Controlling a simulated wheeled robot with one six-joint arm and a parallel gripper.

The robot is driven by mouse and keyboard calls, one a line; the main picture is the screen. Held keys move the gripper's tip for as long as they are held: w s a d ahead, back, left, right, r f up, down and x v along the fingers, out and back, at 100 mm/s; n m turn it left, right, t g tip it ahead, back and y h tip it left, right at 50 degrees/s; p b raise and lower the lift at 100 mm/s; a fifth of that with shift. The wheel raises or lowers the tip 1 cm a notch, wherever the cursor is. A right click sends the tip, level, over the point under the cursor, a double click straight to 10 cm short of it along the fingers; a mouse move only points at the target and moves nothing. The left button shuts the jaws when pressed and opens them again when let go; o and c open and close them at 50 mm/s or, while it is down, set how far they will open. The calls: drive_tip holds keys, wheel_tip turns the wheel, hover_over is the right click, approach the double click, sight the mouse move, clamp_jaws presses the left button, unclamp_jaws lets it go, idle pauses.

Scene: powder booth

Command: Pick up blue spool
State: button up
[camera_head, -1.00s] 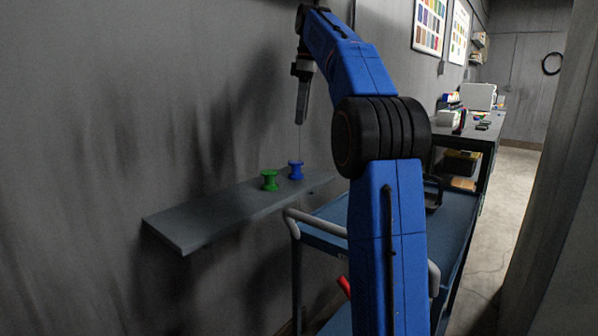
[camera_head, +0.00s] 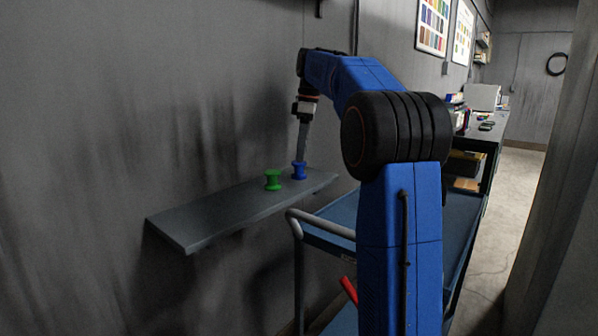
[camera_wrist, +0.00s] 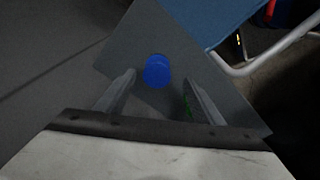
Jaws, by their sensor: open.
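The blue spool (camera_head: 299,171) stands upright on the grey wall shelf (camera_head: 205,222), near its far right end. The green spool (camera_head: 273,180) stands on the shelf just left of it. My gripper (camera_head: 301,160) points down right above the blue spool in the head view. In the wrist view, the blue spool (camera_wrist: 157,71) shows from above, a little ahead of and between the open fingers of my gripper (camera_wrist: 157,84). The green spool (camera_wrist: 188,106) is mostly hidden behind the right finger there. Nothing is held.
A blue cart (camera_head: 328,231) with a grey handle stands right of the shelf, partly behind my arm. A red object (camera_head: 349,290) is low on the cart. The wall backs the shelf. The shelf's near left part is bare.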

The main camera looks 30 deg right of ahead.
sight(299, 164)
drive_tip(key=shift+w+a+f, duration=0.1)
drive_tip(key=shift+w+f, duration=0.1)
drive_tip(key=shift+f, duration=0.75)
drive_tip(key=shift+w+a+f, duration=0.1)
drive_tip(key=shift+w+f, duration=0.05)
drive_tip(key=shift+f, duration=0.75)
drive_tip(key=shift+w+a+f, duration=0.1)
drive_tip(key=shift+w+f, duration=0.1)
drive_tip(key=shift+f, duration=0.75)
drive_tip(key=c, duration=1.2)
